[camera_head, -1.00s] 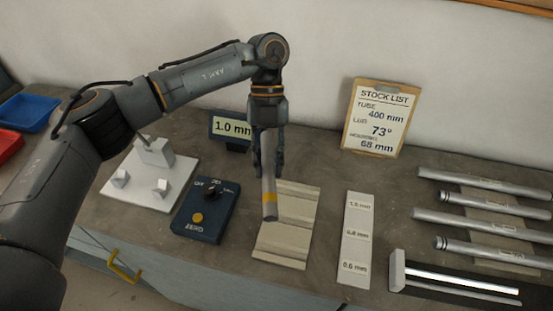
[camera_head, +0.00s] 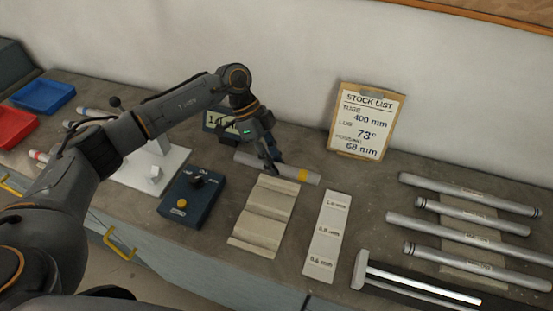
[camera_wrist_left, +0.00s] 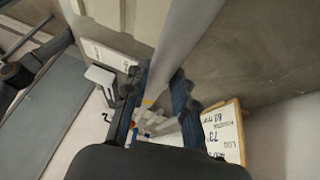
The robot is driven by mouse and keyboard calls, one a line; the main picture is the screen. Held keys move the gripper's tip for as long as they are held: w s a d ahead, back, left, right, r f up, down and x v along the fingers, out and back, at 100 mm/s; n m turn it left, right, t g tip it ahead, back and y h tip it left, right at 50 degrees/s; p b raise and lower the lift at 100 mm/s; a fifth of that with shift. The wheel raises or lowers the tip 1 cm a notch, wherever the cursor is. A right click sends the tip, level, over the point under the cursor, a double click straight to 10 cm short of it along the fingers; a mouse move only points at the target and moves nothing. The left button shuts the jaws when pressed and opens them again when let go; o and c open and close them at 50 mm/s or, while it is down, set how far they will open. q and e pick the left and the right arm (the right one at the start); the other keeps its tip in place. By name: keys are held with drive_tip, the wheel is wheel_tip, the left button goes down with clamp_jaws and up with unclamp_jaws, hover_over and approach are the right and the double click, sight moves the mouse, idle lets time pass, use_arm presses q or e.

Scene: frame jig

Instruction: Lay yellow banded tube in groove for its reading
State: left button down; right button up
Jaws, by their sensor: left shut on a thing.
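The grey tube with a yellow band (camera_head: 245,159) lies across the head view, just behind the beige grooved block (camera_head: 262,222). Its yellow band is near its right end. My left gripper (camera_head: 271,164) is shut on the tube around its middle. The tube looks held above the bench, but its height is hard to tell. In the left wrist view the tube (camera_wrist_left: 190,25) runs up and away between the blue fingers of my left gripper (camera_wrist_left: 157,98). The groove across the block is empty. The display (camera_head: 213,118) behind is partly hidden by my arm. My right gripper is not in view.
A dark blue box with a knob and yellow button (camera_head: 186,217) stands left of the block. A white labelled strip (camera_head: 326,235) lies right of it. Several tubes (camera_head: 465,195) lie at the right. The stock list board (camera_head: 366,120) leans on the wall.

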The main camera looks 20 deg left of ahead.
use_arm(q)
wheel_tip(320, 180, down, 3)
drive_tip(key=shift+d+b, duration=0.1)
drive_tip(key=shift+b, duration=1.05)
wheel_tip(320, 180, down, 2)
drive_tip(key=shift+f+b, duration=0.25)
drive_tip(key=shift+b, duration=0.9)
drive_tip(key=shift+f, duration=0.75)
drive_tip(key=shift+s+f, duration=0.1)
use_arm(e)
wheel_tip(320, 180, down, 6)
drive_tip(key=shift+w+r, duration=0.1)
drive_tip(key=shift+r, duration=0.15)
use_arm(q)
drive_tip(key=shift+f, duration=0.15)
drive_tip(key=c, duration=1)
unclamp_jaws()
drive_tip(key=shift+s, duration=0.1)
